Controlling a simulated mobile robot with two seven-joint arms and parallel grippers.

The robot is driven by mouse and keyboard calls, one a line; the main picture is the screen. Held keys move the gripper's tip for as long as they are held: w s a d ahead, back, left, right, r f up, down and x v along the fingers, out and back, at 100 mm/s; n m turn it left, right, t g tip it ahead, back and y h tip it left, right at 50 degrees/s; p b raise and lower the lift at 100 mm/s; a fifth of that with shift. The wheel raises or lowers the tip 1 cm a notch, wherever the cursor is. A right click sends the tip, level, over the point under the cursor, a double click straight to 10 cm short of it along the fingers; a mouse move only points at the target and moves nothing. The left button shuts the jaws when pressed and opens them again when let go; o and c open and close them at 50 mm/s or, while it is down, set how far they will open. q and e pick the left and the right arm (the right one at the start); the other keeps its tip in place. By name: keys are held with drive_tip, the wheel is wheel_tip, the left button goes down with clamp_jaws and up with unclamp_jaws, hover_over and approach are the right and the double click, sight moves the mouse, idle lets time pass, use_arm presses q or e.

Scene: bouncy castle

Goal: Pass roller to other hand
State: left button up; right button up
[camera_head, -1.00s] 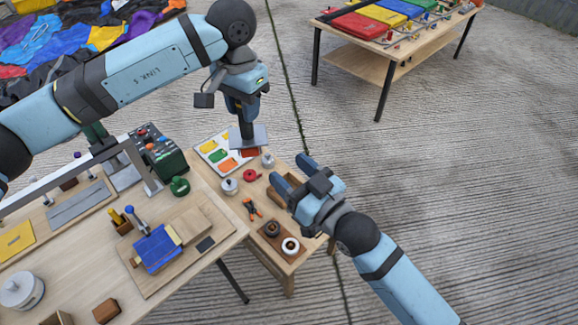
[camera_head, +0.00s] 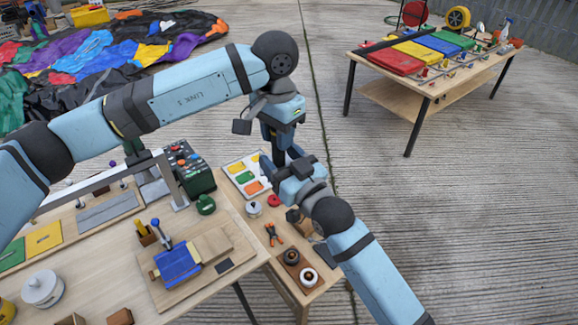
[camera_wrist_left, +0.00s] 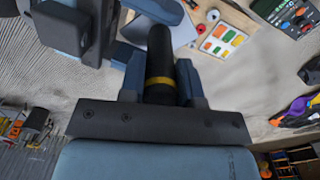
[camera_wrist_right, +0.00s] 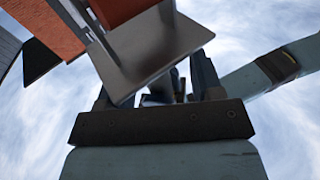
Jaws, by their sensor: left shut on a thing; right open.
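The roller has a black handle with a yellow band, which shows in the left wrist view (camera_wrist_left: 160,50). In the right wrist view its grey metal plate (camera_wrist_right: 150,50) and a red part (camera_wrist_right: 115,10) loom close. My left gripper (camera_wrist_left: 160,85) is shut on the roller's handle, holding it above the side table. My right gripper (camera_head: 285,168) is open, close below and in front of the left gripper. In the right wrist view the plate partly covers the space between the right fingers (camera_wrist_right: 152,88), so contact cannot be told. In the head view the right gripper hides most of the roller.
Beneath is a small wooden table with a colour tray (camera_head: 246,174), orange pliers (camera_head: 271,234) and a wooden holder with spools (camera_head: 300,268). Another table (camera_head: 440,75) stands far right; open floor lies between.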

drive_tip(key=shift+a, duration=0.1)
clamp_jaws()
use_arm(q)
drive_tip(key=o, duration=1)
use_arm(e)
drive_tip(key=shift+r, duration=0.1)
use_arm(q)
drive_tip(key=shift+r, duration=0.1)
